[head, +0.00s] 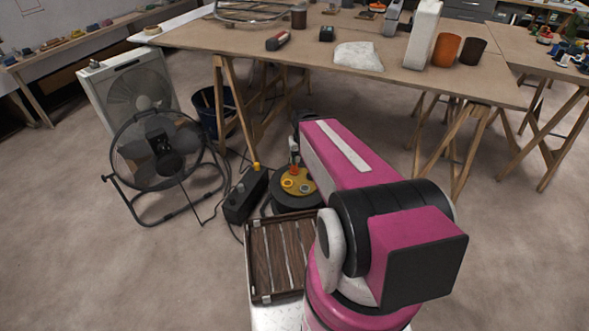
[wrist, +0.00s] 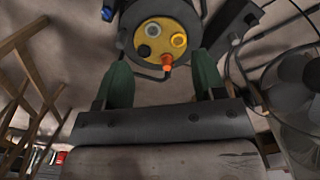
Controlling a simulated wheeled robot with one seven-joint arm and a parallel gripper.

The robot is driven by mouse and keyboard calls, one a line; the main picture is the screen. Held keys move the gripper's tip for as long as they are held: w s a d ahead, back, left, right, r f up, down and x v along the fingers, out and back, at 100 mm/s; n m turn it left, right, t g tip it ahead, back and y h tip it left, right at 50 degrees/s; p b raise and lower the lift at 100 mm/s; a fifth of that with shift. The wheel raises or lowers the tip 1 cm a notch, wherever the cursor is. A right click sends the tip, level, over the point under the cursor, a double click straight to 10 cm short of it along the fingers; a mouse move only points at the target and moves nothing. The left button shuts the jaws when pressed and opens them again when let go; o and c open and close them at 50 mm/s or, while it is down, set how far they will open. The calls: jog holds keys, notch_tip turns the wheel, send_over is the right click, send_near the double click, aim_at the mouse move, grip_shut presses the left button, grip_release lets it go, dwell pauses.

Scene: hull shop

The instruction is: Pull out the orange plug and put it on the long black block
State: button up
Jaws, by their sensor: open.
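The orange plug (head: 294,170) stands in the yellow face (head: 304,188) of a round dark cable reel on the floor. In the wrist view the orange plug (wrist: 167,61) is at the lower edge of the yellow face (wrist: 162,31). My gripper (wrist: 162,60) is open, its two green fingers on either side of the plug, with gaps between; I cannot tell their depth relative to it. In the head view my arm hides most of the gripper. The long black block (head: 243,199) lies on the floor left of the reel; it also shows in the wrist view (wrist: 231,32).
A round fan (head: 155,150) stands left of the block, with cables on the floor between. A slatted wooden crate (head: 273,270) is in front of the reel. A trestle table (head: 230,50) stands behind, its legs near the reel. Open floor lies at the left front.

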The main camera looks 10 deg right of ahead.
jog(key=shift+o, duration=0.2)
jog(key=w+f+m, duration=0.2)
jog(key=w+f, duration=0.4)
jog(key=w, duration=0.2)
jog(key=w+d+f+m, duration=0.1)
jog(key=w+f+m, duration=0.1)
jog(key=w+f, duration=0.5)
jog(key=w+d+f+m, duration=0.1)
jog(key=w+f+m, duration=0.1)
jog(key=w+f, duration=0.4)
jog(key=shift+w+f, duration=0.2)
jog(key=shift+w, duration=0.85)
jog(key=shift+w+f, duration=0.2)
jog(key=shift+w, duration=0.85)
jog(key=shift+w+f+m, duration=0.3)
jog(key=shift+f+m, duration=0.1)
jog(key=shift+f, duration=4.5)
